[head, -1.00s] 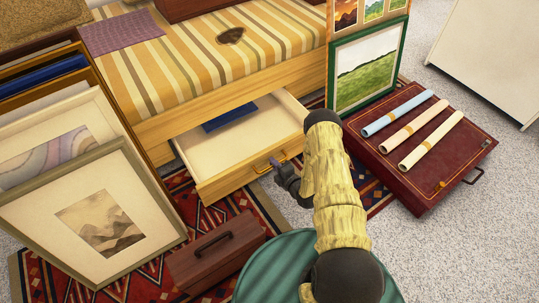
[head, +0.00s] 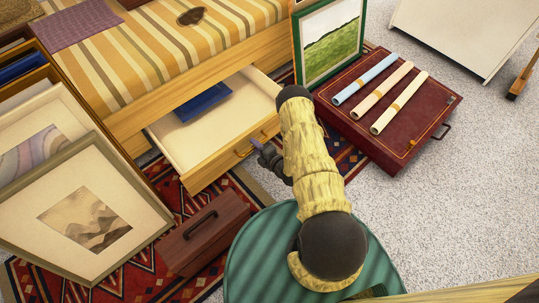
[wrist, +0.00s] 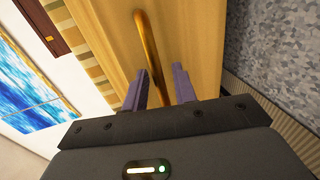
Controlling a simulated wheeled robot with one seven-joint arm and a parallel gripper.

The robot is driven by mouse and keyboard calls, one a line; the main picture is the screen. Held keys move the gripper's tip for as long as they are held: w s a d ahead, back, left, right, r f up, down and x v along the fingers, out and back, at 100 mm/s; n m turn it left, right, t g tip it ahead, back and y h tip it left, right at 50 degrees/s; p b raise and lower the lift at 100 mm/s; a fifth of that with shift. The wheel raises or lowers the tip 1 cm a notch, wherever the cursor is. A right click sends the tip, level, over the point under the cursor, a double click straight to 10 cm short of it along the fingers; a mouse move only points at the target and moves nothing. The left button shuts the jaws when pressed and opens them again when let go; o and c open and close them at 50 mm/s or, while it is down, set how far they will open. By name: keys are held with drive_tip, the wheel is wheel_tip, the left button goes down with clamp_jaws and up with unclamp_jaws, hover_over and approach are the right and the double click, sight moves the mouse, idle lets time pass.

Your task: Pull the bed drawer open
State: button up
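The bed drawer (head: 188,153) is a pale wooden drawer pulled well out from under the striped bed (head: 150,50), its white inside showing. A dark blue flat item (head: 203,102) lies in it. A brass bar handle (head: 246,152) is on its front; it also shows in the wrist view (wrist: 146,38).
A brown box with a handle (head: 203,233) stands on the patterned rug (head: 125,268) before the drawer. Framed prints (head: 80,210) lean at left. A red case (head: 385,135) with several rolled sheets lies at right. Grey carpet (head: 440,210) is clear at right.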

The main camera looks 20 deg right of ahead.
drive_tip(key=p+v, duration=0.8)
drive_tip(key=v, duration=0.9)
drive_tip(key=w+d+r+m+g+h+p, duration=0.1)
drive_tip(key=w+r+m+g+h+p, duration=0.15)
drive_tip(key=w+r, duration=0.55)
drive_tip(key=w+d+r+m+g+h+p, duration=0.1)
drive_tip(key=w+d+r+m+h, duration=0.1)
drive_tip(key=w+r+m, duration=0.4)
wheel_tip(320, 180, up, 17)
drive_tip(key=a+m+g+h+p, duration=0.2)
drive_tip(key=m+g, duration=0.1)
drive_tip(key=m, duration=0.1)
drive_tip(key=s+a+r+m+g+p, duration=0.25)
drive_tip(key=s+a+r+m, duration=0.2)
drive_tip(key=s+r, duration=0.55)
drive_tip(key=s+a+r+m+g+p, duration=0.1)
drive_tip(key=s+a+r+m+g, duration=0.25)
drive_tip(key=s+r+m, duration=0.45)
wheel_tip(320, 180, up, 40)
drive_tip(key=s+n+p, duration=0.1)
drive_tip(key=n+p, duration=0.1)
drive_tip(key=p, duration=3.5)
drive_tip(key=shift+t+p, duration=0.35)
